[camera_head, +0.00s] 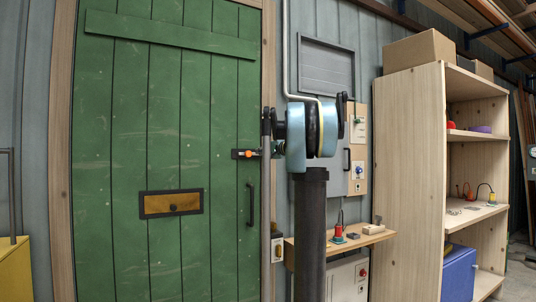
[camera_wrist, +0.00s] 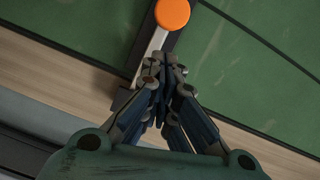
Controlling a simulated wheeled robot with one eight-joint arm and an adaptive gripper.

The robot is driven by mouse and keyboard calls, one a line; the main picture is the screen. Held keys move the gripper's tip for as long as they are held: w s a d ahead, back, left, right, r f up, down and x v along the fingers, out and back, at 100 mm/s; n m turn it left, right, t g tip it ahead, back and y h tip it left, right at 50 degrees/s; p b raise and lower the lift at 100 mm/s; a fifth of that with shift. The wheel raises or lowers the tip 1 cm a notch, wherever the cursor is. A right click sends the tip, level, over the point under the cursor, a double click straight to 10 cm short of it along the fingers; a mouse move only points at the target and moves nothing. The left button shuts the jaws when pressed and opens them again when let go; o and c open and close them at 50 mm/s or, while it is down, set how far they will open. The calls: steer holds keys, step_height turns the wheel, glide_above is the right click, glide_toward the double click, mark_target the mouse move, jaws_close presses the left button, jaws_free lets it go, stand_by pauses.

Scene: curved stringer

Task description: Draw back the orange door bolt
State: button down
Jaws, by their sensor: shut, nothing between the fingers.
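The orange door bolt (camera_head: 240,154) sits on a dark plate near the right edge of the green door (camera_head: 100,180), beside the wooden frame. In the wrist view its round orange knob (camera_wrist: 173,13) is at the top, on a light metal bar (camera_wrist: 150,52) that runs down towards the frame. My gripper (camera_wrist: 154,62) is shut and empty. Its fingertips overlap the bar below the knob in the picture, apart from the knob. I cannot tell whether they touch the bar.
A black pull handle (camera_head: 251,204) is on the door below the bolt. A grey wall cabinet (camera_head: 350,165) and a small shelf (camera_head: 350,240) with items are behind my arm. A tall wooden shelf unit (camera_head: 410,170) stands on the right.

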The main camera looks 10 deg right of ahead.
steer(key=shift+s+a+f, duration=0.2)
steer(key=shift+a, duration=0.6)
steer(key=a, duration=0.1)
steer(key=s+a, duration=0.1)
steer(key=a, duration=0.2)
steer(key=shift+s+a, duration=0.25)
steer(key=shift+a, duration=0.15)
steer(key=shift+d, duration=0.1)
steer(key=s+d+r, duration=0.1)
steer(key=s+d, duration=0.6)
steer(key=d, duration=0.1)
steer(key=shift+d+r, duration=0.15)
steer(key=shift+d, duration=0.25)
